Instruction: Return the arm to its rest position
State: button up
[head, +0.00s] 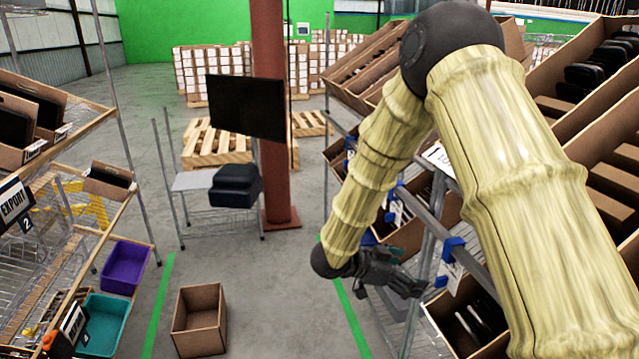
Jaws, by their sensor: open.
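My arm (515,170) comes in from the right edge of the head view, bends at a dark elbow joint near the top, and reaches down toward the middle. It is covered in a pale yellow, bamboo-like sleeve. My gripper (408,284) is dark and sits at the lower middle, in front of the right-hand rack. It points to the right, toward the lower cartons. The fingers look apart and I see nothing between them. The gripper is small in the view and its fingertips are close to the rack's blue clips.
The right rack holds tilted cartons (597,130) close to my arm. An open empty carton (199,320) stands on the floor at lower left. A purple bin (125,267) and a teal bin (104,325) sit on the left rack. The floor between the green lines is otherwise clear.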

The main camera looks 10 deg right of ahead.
jog(key=s+a+f+n+t+y+p, duration=0.15)
jog(key=s+f+n+y, duration=0.35)
jog(key=f, duration=0.7)
jog(key=s+a+f+n+t+y+p, duration=0.1)
jog(key=s+f+n+t+y, duration=0.2)
jog(key=s+f+n, duration=0.65)
jog(key=s+a+f+g+y, duration=0.2)
jog(key=s+f, duration=0.1)
jog(key=s, duration=0.5)
jog(key=s+a+f+n+g+y, duration=0.1)
jog(key=s+a+f, duration=0.1)
jog(key=s, duration=0.6)
jog(key=s+a+f+n+g+y+p, duration=0.1)
jog(key=s+a+f+g+y, duration=0.1)
jog(key=s, duration=0.6)
notch_tip(320, 180, down, 3)
jog(key=shift+a+r+g+y, duration=0.2)
jog(key=shift+a+g+y, duration=0.15)
jog(key=shift+a, duration=0.1)
